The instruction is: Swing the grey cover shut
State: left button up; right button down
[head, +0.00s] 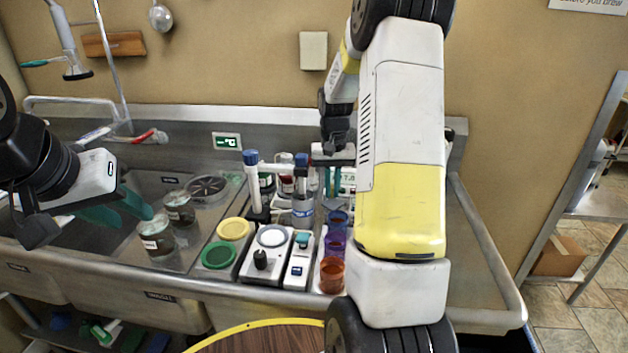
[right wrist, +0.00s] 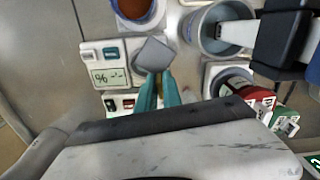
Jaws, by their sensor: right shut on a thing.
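The grey cover (right wrist: 154,54) shows in the right wrist view as a small flat grey square at the tips of my right gripper (right wrist: 160,80). Its teal fingers are close together and shut on it. It looks tilted; its hinge and exact angle cannot be made out. In the head view a bit of grey (head: 335,206) shows below my right gripper (head: 332,192), partly blocked by my right arm. My left gripper (head: 135,216) is over the sink at the left, its teal fingers apart and empty.
A white device with a display (right wrist: 108,76) and a grey tub (right wrist: 218,28) flank the cover. Orange (head: 332,274), purple (head: 336,244) and blue cups stand nearby. Left are a scale (head: 264,262), green lid (head: 219,255), yellow lid (head: 233,229) and sink jars (head: 156,238).

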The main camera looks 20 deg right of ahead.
jog(key=n, duration=0.7)
jog(key=shift+d, duration=0.2)
dwell(0.4)
jog(key=c, duration=1.5)
grip_release()
notch_tip(320, 180, up, 8)
jog(key=shift+f, duration=0.1)
